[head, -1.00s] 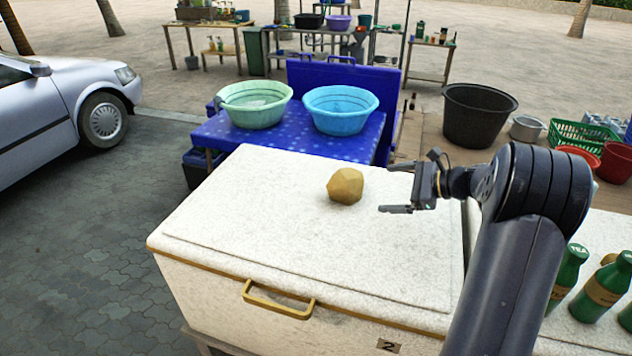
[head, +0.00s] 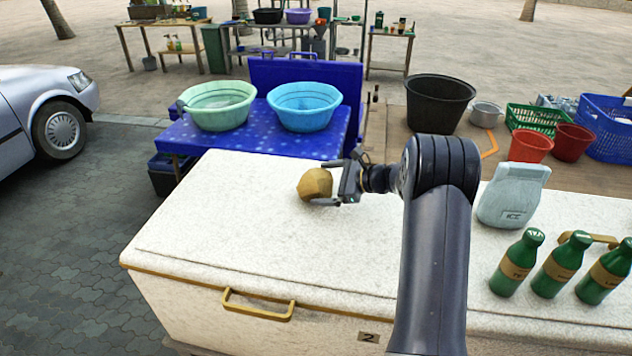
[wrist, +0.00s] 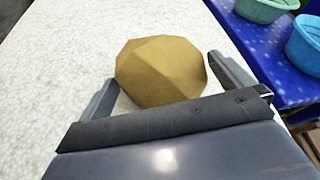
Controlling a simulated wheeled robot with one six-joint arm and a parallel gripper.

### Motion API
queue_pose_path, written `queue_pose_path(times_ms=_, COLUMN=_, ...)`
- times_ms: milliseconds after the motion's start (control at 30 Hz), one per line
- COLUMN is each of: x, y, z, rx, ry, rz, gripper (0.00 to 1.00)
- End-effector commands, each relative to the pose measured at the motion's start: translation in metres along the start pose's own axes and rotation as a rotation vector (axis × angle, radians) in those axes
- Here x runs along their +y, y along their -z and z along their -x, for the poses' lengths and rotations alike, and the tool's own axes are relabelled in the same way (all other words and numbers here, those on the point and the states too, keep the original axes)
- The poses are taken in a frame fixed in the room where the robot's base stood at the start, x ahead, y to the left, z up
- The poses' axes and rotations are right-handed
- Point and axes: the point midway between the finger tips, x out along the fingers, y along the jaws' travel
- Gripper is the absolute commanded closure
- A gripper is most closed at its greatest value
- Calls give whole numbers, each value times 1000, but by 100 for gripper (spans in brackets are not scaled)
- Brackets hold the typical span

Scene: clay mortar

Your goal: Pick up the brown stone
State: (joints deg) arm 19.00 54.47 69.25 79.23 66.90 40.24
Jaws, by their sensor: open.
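The brown stone (head: 314,185) is a faceted, yellowish-brown lump resting on the white lid of a large cooler box (head: 240,240). My gripper (head: 328,182) is open at the stone's right side, with its fingers reaching toward the stone. In the wrist view the stone (wrist: 160,70) lies just ahead of my gripper (wrist: 168,82), with one finger on each side of its near part. A small gap shows on the right; whether the left finger touches it I cannot tell.
A blue table (head: 255,145) with a green basin (head: 217,105) and a blue basin (head: 304,106) stands behind the cooler. Green bottles (head: 517,264) and a grey container (head: 511,195) stand on the right. The lid left of and in front of the stone is clear.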

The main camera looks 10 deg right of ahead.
Motion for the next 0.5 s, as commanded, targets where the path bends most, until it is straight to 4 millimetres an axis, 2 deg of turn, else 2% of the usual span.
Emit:
queue_pose_path(times_ms=100, x=-1, y=0, z=-8, rx=1, ry=2, rz=0, gripper=0)
queue_pose_path(times_ms=267, x=0, y=0, z=-7, rx=1, ry=2, rz=1, gripper=0)
queue_pose_path(times_ms=500, x=0, y=0, z=-7, rx=1, ry=2, rz=1, gripper=20)
